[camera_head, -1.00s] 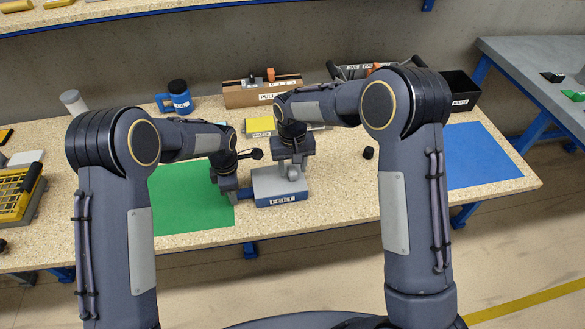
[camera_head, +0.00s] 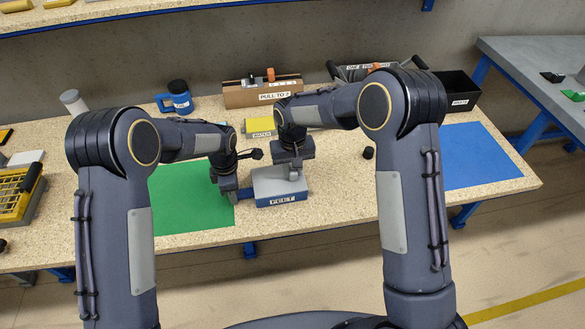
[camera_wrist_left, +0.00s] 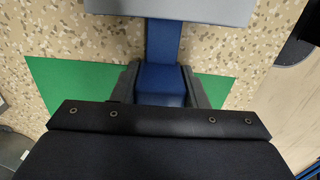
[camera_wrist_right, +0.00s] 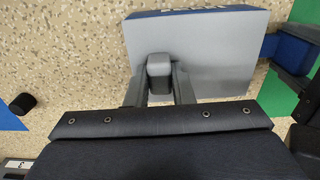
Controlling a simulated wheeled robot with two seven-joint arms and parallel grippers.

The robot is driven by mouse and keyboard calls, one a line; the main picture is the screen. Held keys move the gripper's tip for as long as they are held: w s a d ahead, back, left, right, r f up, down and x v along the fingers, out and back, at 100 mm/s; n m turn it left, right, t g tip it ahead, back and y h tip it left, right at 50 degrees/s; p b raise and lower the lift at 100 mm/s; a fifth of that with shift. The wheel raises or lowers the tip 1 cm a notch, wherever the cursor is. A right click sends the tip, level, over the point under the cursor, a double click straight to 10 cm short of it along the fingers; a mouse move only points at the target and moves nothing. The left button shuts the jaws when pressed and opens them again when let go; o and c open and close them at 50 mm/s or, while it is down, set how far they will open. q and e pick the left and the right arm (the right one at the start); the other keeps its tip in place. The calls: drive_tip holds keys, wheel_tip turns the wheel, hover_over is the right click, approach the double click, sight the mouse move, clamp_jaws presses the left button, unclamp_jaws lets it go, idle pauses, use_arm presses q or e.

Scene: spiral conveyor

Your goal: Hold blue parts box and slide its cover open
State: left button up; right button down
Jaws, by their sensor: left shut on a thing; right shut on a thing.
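The blue parts box (camera_head: 271,202) stands near the table's front edge, with a white label on its front. Its grey cover (camera_head: 268,183) lies on top, and no opening shows; the cover also fills much of the right wrist view (camera_wrist_right: 205,75). My left gripper (camera_wrist_left: 163,88) is shut on the blue handle (camera_wrist_left: 163,50) at the box's left side; in the head view this gripper (camera_head: 236,195) is beside the box. My right gripper (camera_wrist_right: 160,88) is shut on the grey knob (camera_wrist_right: 159,66) of the cover, and in the head view it (camera_head: 294,177) comes down from above.
A green mat (camera_head: 180,200) lies left of the box and a blue mat (camera_head: 470,155) at the right. Behind stand a yellow box (camera_head: 260,126), a brown box (camera_head: 262,95), a blue mug (camera_head: 180,97) and a dark bin (camera_head: 460,90).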

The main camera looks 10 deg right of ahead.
use_arm(q)
drive_tip(key=shift+s+a+f, duration=0.1)
drive_tip(key=shift+f, duration=0.05)
use_arm(e)
drive_tip(key=d, duration=1.1)
drive_tip(key=shift+w, duration=0.2)
drive_tip(key=c, duration=1.2)
unclamp_jaws()
drive_tip(key=shift+d, duration=0.1)
drive_tip(key=shift+c, duration=0.2)
wheel_tip(320, 180, up, 12)
